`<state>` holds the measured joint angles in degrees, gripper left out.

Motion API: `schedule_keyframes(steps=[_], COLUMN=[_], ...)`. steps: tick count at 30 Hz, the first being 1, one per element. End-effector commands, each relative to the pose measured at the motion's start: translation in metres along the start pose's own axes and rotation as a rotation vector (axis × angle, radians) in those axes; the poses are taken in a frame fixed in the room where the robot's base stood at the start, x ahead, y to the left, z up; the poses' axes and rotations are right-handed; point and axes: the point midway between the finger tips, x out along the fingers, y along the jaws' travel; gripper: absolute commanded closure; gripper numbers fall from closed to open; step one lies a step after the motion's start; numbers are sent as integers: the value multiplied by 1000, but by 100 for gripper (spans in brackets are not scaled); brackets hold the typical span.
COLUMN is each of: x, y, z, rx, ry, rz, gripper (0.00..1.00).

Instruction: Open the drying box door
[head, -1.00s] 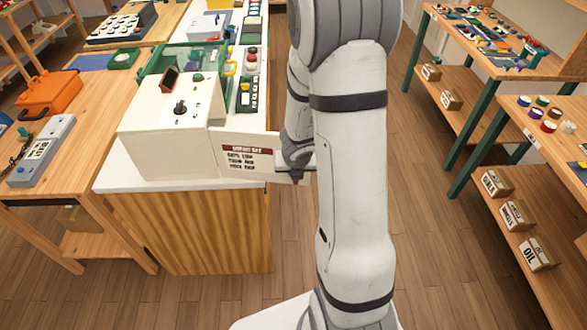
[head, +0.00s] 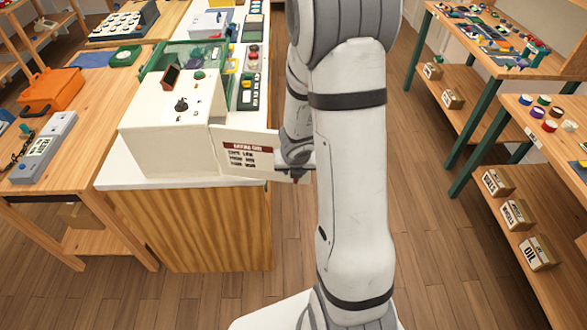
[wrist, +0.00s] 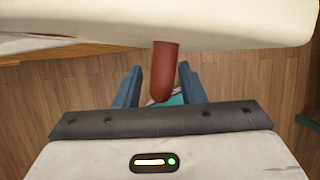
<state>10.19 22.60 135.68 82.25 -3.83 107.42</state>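The drying box (head: 150,132) is a white box with a knob on top, standing on the near end of the white counter. Its door (head: 222,152), a white panel with a printed sign, stands swung out to the right. My gripper (head: 300,165) is at the door's outer edge, partly hidden by my arm. In the wrist view, the red handle (wrist: 165,72) sticks out from the pale door (wrist: 230,22). It lies between the two blue fingers of my gripper (wrist: 160,72). The fingers are apart, with gaps showing on both sides of the handle.
A wooden table (head: 90,110) with an orange case (head: 52,90) and a grey device (head: 44,148) stands left. Shelves with small boxes (head: 515,215) stand right. The wooden floor (head: 430,190) between counter and shelves is clear.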

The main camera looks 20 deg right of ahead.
Motion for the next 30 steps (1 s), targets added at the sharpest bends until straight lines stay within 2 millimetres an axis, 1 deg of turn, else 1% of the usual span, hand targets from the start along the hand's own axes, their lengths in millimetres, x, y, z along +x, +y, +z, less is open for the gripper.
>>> schedule_keyframes(steps=[5, 8, 11, 18, 21, 24, 30], x=[-4, -12, -24, -62, -74, -78, -77], y=[0, 0, 0, 0, 0, 0, 0], z=[0, 1, 2, 4, 4, 2, 2], rx=[0, 0, 1, 0, 1, 2, 1], ry=[0, 0, 0, -1, -1, 1, 0], rz=[-1, -1, 0, 0, 0, 0, 0], gripper=[64, 64, 64, 64, 64, 64, 64])
